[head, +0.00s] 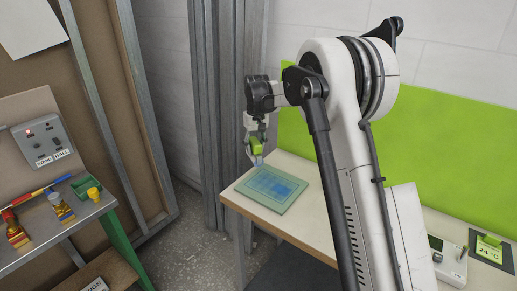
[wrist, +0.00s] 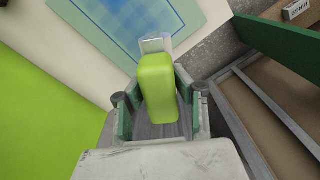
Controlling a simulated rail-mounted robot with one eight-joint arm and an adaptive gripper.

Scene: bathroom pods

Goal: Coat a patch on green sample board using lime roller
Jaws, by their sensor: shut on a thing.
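The green sample board (head: 288,204) lies flat on the pale table, with a lighter bordered field and blue paint across its middle. It also shows at the top of the wrist view (wrist: 193,12), partly cut off. My gripper (head: 257,140) is shut on the lime roller (head: 256,147) above the board's far left corner. In the wrist view the roller's lime body (wrist: 158,88) sits between the fingers, with a pale end piece pointing toward the board. I cannot tell whether the roller touches the board.
The pale table (head: 237,206) has a free edge at left. A bench (head: 45,238) at far left holds brushes, a yellow piece and a green item under a switch box (head: 47,142). A lime panel (head: 440,135) stands behind the table.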

